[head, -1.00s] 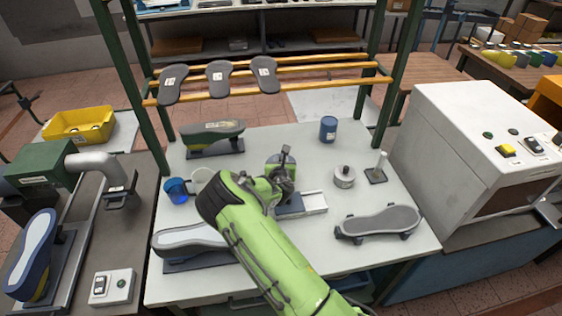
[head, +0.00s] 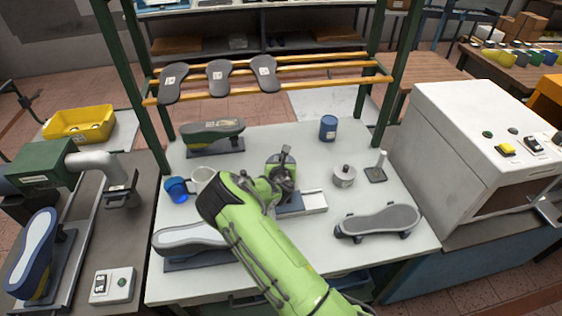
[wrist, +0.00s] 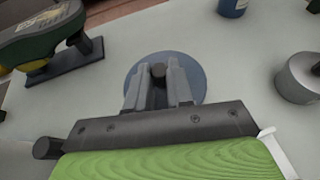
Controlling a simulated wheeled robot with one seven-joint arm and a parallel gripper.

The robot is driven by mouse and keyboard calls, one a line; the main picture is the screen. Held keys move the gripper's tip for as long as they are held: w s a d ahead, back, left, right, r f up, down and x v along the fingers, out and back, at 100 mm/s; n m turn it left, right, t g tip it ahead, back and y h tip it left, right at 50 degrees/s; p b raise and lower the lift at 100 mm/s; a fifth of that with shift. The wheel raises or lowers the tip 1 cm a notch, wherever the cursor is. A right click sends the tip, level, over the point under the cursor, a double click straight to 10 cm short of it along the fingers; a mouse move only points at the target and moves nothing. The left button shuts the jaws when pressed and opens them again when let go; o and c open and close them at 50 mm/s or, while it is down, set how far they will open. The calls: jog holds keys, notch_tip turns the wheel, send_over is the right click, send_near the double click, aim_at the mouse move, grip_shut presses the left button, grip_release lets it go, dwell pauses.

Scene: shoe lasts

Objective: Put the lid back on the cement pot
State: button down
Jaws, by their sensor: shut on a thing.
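My gripper (wrist: 158,88) is shut on the small dark knob of a round blue-grey lid (wrist: 192,76). The lid also shows in the head view, partly behind my gripper (head: 284,175), near the middle of the white table. I cannot tell whether it touches the table. No vessel here is clearly marked as the cement pot. A blue labelled can (head: 328,128) stands upright farther back to the right. It shows in part at the top of the wrist view (wrist: 232,6). A short silver tin (head: 344,177) with a small dark centre on top stands to the right.
A blue cup (head: 177,190) and a white mug (head: 203,177) stand at the table's left. A dark green shoe last (head: 212,136) is behind them. The table between lid and blue can is clear.

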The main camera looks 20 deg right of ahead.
dwell(0.4)
jog(key=shift+c, duration=2.3)
grip_release()
jog(key=shift+r, duration=0.15)
notch_tip(320, 180, up, 7)
jog(key=p, duration=0.7)
jog(key=shift+c, duration=0.2)
grip_shut()
